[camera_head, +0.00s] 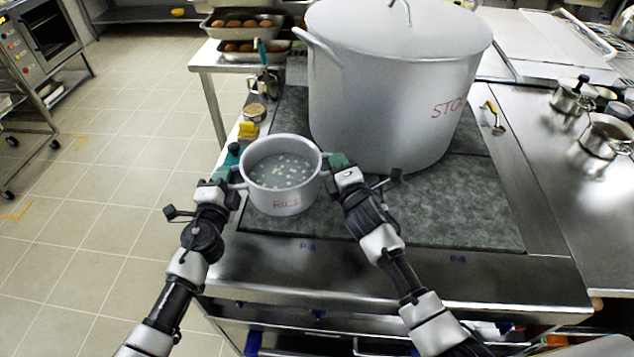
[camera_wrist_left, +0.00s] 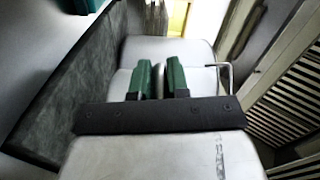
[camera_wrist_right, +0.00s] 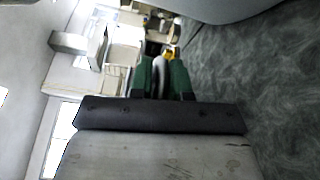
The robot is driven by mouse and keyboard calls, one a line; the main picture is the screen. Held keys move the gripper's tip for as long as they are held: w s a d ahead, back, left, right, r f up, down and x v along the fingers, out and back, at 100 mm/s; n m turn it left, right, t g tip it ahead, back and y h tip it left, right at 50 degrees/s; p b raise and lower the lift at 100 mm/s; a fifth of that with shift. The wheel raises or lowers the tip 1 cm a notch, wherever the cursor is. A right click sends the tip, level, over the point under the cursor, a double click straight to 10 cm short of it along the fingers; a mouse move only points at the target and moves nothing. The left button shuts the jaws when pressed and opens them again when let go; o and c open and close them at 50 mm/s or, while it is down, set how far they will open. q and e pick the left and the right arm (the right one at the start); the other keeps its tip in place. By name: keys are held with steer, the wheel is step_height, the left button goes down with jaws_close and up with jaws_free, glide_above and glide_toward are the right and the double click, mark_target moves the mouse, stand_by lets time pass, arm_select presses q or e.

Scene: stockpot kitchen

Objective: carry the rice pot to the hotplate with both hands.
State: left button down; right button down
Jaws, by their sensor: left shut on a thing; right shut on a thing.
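The rice pot (camera_head: 284,200) is a small grey pot marked RICE, with white bits in liquid inside. It shows upright at the front left of the dark stone-like surface in the head view. My left gripper (camera_head: 230,176) is shut on its left handle, and my right gripper (camera_head: 345,170) is shut on its right handle. The left wrist view shows green fingers (camera_wrist_left: 162,78) against the pot wall (camera_wrist_left: 165,50). The right wrist view shows green fingers (camera_wrist_right: 165,75) around a handle. I cannot tell whether the pot's base touches the surface.
A large stockpot (camera_head: 385,95) stands on the dark hotplate surface (camera_head: 440,205), right behind the rice pot. Trays of brown food (camera_head: 243,28) sit at the back left. A yellow item (camera_head: 248,130) lies behind the rice pot. Small pots (camera_head: 603,135) stand at right. The hotplate's front right is clear.

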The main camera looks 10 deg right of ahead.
steer(key=shift+f, duration=0.2)
